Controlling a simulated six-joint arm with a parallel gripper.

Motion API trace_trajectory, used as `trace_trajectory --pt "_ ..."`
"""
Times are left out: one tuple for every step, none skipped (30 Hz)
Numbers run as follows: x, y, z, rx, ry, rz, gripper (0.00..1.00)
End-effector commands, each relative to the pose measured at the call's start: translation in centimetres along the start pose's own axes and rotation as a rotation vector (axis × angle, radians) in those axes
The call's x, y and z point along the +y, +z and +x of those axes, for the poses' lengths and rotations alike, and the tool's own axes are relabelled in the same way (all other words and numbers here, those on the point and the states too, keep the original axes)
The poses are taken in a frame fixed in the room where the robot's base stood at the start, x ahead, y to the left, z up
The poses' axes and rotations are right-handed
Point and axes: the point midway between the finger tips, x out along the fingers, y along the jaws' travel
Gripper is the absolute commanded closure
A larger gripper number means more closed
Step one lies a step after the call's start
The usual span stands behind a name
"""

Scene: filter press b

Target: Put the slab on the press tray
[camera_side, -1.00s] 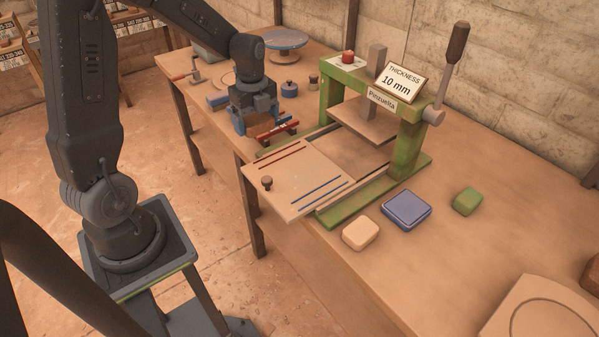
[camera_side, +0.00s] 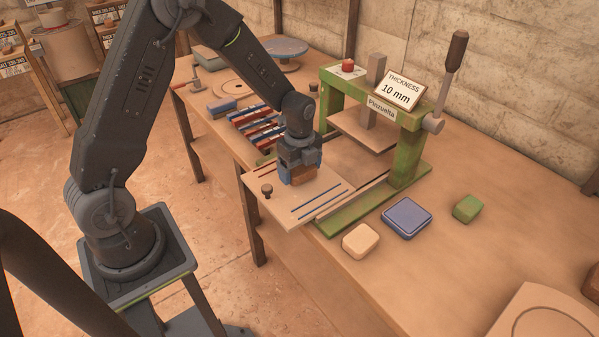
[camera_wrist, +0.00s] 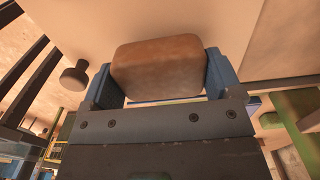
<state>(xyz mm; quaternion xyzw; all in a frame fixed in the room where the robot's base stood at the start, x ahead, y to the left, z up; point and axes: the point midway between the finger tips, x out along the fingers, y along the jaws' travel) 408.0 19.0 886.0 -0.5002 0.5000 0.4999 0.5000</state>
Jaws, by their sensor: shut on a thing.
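The slab (camera_wrist: 160,68) is a brown rounded block; in the side view the slab (camera_side: 304,174) shows partly, under my gripper. My gripper (camera_side: 300,175) has blue fingers and is shut on the slab, over the middle of the press tray. In the wrist view the fingers of my gripper (camera_wrist: 162,80) flank the slab on both sides. The press tray (camera_side: 288,212) is a pale board with red and blue lines and a dark knob, pulled out in front of the green press (camera_side: 408,150). I cannot tell whether the slab touches the tray.
A cream block (camera_side: 361,241), a blue block (camera_side: 405,218) and a green block (camera_side: 468,208) lie on the bench right of the press. The press lever (camera_side: 452,65) stands up. A rack of red and blue bars (camera_side: 255,125) lies behind my gripper.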

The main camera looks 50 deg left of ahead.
Motion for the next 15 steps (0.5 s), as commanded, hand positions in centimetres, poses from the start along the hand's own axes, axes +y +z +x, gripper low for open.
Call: trace_trajectory --pt "0.0 0.0 0.7 0.0 0.002 0.0 0.47" --pt "0.0 0.0 1.0 0.0 0.001 0.0 0.47" --pt "0.0 0.0 1.3 0.0 0.0 0.0 0.47" --pt "0.0 0.0 1.4 0.0 0.0 0.0 0.47" --pt "0.0 0.0 1.5 0.0 -0.001 0.0 0.47" --pt "0.0 0.0 1.5 0.0 -0.002 0.0 0.47" --pt "0.0 0.0 1.5 0.0 -0.002 0.0 0.47" --pt "0.0 0.0 1.5 0.0 -0.002 0.0 0.47" --pt "0.0 0.0 1.5 0.0 -0.002 0.0 0.47" --pt "0.0 0.0 1.5 0.0 -0.002 0.0 0.47" --pt "0.0 0.0 1.4 0.0 -0.002 0.0 0.47" --pt "0.0 0.0 1.5 0.0 -0.002 0.0 0.47" --pt "0.0 0.0 1.5 0.0 -0.001 0.0 0.47" --pt "0.0 0.0 1.6 0.0 -0.001 0.0 0.47" --pt "0.0 0.0 1.8 0.0 -0.001 0.0 0.47"
